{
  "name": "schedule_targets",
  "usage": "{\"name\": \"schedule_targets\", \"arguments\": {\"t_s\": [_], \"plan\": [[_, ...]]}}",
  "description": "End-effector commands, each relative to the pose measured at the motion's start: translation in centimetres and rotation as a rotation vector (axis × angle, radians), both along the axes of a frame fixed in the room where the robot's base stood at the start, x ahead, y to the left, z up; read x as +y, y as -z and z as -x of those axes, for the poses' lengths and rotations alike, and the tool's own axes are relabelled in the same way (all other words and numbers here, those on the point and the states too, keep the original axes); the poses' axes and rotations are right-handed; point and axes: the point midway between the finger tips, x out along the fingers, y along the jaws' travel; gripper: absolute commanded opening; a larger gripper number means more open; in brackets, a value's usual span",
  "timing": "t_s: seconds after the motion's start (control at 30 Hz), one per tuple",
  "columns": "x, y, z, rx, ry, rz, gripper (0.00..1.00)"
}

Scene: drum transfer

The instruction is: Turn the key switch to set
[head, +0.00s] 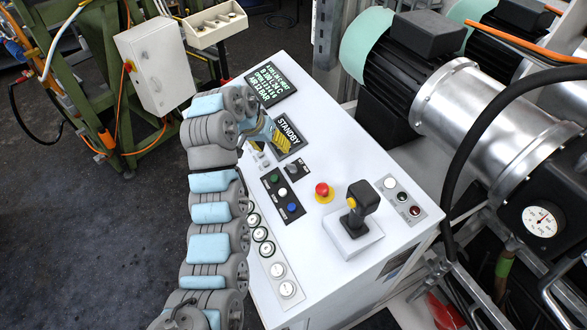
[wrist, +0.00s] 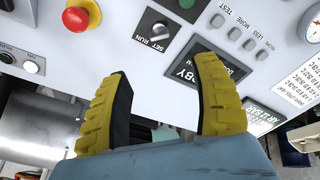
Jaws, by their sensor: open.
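The key switch (wrist: 158,30) is a grey knob on a small dark plate marked SET and RUN in the wrist view. It also shows on the white console in the head view (head: 292,169). I cannot clearly tell which mark its handle points to. My gripper (head: 268,145) has two yellow ribbed fingers, spread apart with nothing between them. In the wrist view the gripper (wrist: 165,75) reaches toward the panel, with the key switch beyond the gap between the fingertips. The fingers are apart from the knob and cover part of the STANDBY display (wrist: 190,62).
A red emergency button (head: 322,190) and a black joystick (head: 358,208) stand on the console (head: 325,130) nearby. A plate of coloured buttons (head: 280,193) lies beside the key switch. Small grey buttons (wrist: 234,34) sit near the display. Motors (head: 400,80) stand at the right.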

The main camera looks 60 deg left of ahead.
Motion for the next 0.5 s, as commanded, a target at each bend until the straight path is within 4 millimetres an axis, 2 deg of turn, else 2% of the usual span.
{"name": "schedule_targets", "arguments": {"t_s": [0.03,0.17,0.5], "plan": [[0.0,1.0,-0.3,0.001,0.001,-0.001,0.63],[0.1,1.9,-0.8,-0.001,0.003,-0.001,0.63],[0.5,6.2,-3.0,0.001,0.001,0.005,0.63]]}}
